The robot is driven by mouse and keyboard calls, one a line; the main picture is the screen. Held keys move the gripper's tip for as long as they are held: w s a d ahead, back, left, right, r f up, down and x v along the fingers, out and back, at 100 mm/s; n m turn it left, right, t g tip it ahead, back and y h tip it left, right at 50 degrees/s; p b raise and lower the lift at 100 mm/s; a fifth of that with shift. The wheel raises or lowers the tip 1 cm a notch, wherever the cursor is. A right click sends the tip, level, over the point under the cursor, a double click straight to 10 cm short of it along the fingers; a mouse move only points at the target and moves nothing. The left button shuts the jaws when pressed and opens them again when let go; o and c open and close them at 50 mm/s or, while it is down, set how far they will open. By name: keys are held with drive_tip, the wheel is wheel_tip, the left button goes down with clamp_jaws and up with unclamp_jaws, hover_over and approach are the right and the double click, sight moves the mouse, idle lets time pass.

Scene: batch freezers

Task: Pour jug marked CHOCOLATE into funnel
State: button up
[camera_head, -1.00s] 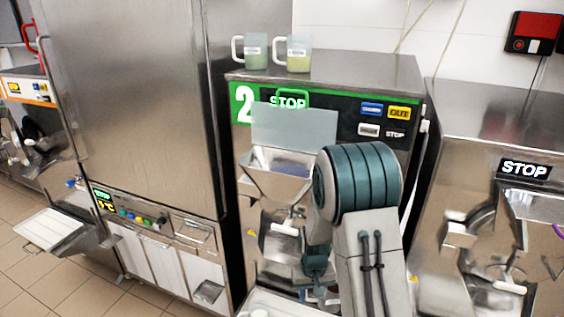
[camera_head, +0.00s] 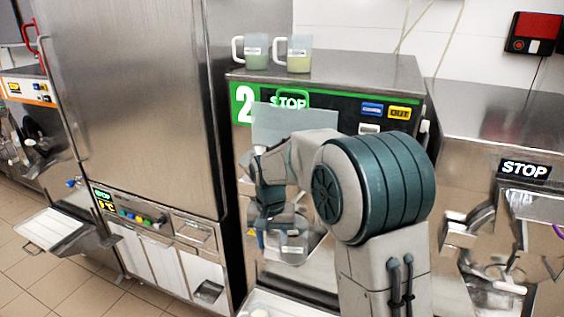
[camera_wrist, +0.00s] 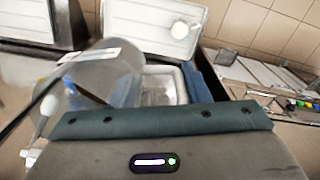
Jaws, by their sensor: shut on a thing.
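My gripper (camera_head: 264,236) is in front of freezer 2, low beside its front. It is shut on a clear jug (camera_head: 288,251) with a white label; the word on the label cannot be read. The wrist view shows the jug (camera_wrist: 112,82) close up, tilted, with a blue fingertip (camera_wrist: 70,83) at its side. What is inside the jug is unclear. The funnel on the front of freezer 2 is mostly hidden behind my arm; its grey raised flap (camera_head: 290,124) shows above the arm. The gripper is below the flap.
Two labelled jugs, a left one (camera_head: 256,52) and a right one (camera_head: 299,54), stand on top of freezer 2 (camera_head: 345,68). A tall steel cabinet (camera_head: 130,100) stands left, with a white tray (camera_head: 52,231) jutting out. Another freezer (camera_head: 500,125) stands close on the right.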

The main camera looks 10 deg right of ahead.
drive_tip(key=w+a+r+m, duration=0.1)
drive_tip(key=a+r, duration=0.3)
drive_tip(key=r, duration=0.3)
drive_tip(key=w+a+r+m, duration=0.1)
drive_tip(key=w+a+r, duration=0.1)
drive_tip(key=a+r, duration=0.3)
drive_tip(key=w+a+r+m, duration=0.1)
drive_tip(key=a+r, duration=0.4)
drive_tip(key=r, duration=0.6)
drive_tip(key=shift+w+r, duration=0.2)
drive_tip(key=shift+w, duration=0.55)
drive_tip(key=shift+d, duration=0.1)
